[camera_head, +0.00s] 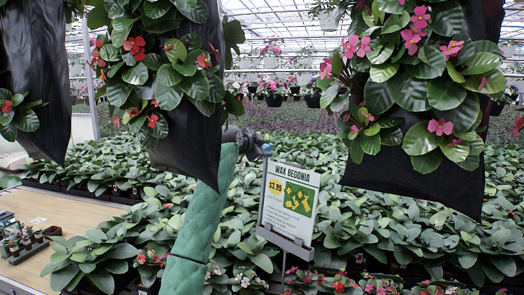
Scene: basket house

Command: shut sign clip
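The sign (289,203) is a white card reading "WAX BEGONIA" with a price of $3.95 and a green and yellow picture. It stands slightly tilted in a grey holder (285,241) on a thin stake among the plants, right of centre. My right arm, in a green sleeve, rises from the bottom centre. Its dark gripper (262,149) is at the sign's upper left corner, with a small bluish part at its tip. Contact and finger opening are too small to tell. The clip cannot be made out clearly there. My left gripper is not in view.
Black hanging planters with red flowers (187,110) and pink flowers (420,90) hang close on both sides of the sign. Dense leafy plants (400,220) fill the bench around it. A wooden table (40,215) with a tray of small pots (22,243) is at lower left.

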